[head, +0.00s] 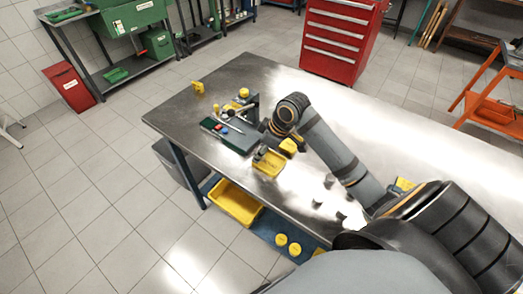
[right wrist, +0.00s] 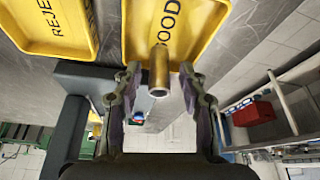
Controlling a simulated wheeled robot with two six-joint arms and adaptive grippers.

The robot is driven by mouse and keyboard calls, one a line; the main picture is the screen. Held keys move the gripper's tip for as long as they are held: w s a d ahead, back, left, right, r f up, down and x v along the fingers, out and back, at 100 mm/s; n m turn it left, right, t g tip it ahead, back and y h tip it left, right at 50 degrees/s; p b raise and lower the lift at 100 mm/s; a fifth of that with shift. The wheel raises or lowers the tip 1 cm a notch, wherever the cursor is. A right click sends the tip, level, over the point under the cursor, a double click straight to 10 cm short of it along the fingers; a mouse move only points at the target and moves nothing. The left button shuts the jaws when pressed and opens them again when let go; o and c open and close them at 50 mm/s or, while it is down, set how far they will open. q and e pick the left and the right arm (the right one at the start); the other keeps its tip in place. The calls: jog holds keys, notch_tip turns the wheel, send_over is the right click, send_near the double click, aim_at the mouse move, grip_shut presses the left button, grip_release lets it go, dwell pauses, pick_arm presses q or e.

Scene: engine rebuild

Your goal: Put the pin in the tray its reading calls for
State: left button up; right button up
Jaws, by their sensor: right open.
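The pin (right wrist: 159,72), a brass-coloured cylinder, shows in the right wrist view between the fingers of my right gripper (right wrist: 159,76). The fingers are open, with a gap on each side of the pin. Behind the pin is a yellow tray (right wrist: 135,30) whose lettering reads "OOD", its first letter out of sight. I cannot tell whether the pin touches this tray. A second yellow tray (right wrist: 88,45), lettered "REJE", lies to its left. In the head view my right gripper (head: 262,154) is over a yellow tray (head: 264,171) at the table's front edge. My left gripper is not in view.
Several small grey parts lie to the right. A yellow bin (head: 236,204) sits below. A red cabinet (head: 340,40) stands behind.

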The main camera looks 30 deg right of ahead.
jog(key=v, duration=1.2)
dwell(0.5)
